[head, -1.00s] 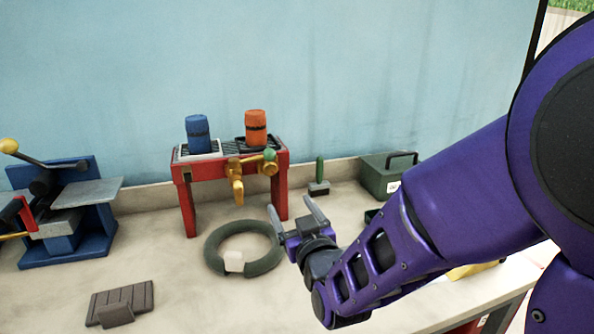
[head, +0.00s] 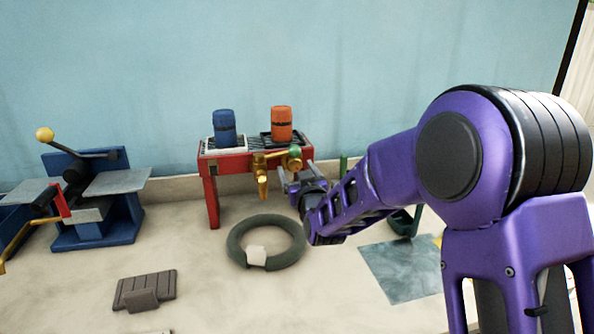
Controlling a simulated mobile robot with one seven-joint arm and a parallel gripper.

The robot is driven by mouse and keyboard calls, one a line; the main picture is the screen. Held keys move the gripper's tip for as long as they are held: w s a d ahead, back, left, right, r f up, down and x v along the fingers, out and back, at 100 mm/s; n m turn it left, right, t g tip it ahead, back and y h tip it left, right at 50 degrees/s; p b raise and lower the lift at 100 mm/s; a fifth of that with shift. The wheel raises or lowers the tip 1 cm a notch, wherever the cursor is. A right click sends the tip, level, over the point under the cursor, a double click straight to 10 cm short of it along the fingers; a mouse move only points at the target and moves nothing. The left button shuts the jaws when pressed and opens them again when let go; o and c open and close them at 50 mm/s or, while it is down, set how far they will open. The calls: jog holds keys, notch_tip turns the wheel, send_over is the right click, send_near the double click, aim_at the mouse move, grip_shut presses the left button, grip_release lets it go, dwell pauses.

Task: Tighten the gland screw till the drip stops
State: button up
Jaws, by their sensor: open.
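A brass tap (head: 262,175) hangs from the front of a red stand (head: 212,195). Its brass side fitting carries a green knob (head: 295,152). I cannot tell which part is the gland screw, and no drip is visible at this size. My gripper (head: 288,178) is open and empty just right of the tap and below the green knob, fingers pointing up and left. I cannot tell whether a finger touches the brass fitting. My arm covers the area right of the stand.
A blue canister (head: 224,127) and an orange canister (head: 281,123) stand on the red stand. A dark ring (head: 237,250) with a pale tag lies below the tap. A blue lever press (head: 125,222) is at left, a grey slatted block (head: 146,290) in front. A grey sheet (head: 398,275) lies at right.

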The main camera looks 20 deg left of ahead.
jog(key=shift+c, duration=0.3)
grip_shut()
jog(key=shift+f+m+b, duration=0.15)
jog(key=shift+m+b, duration=0.25)
jog(key=shift+b, duration=0.35)
jog(key=shift+m+b, duration=0.3)
jog(key=shift+m, duration=0.1)
jog(key=shift+o, duration=0.3)
grip_release()
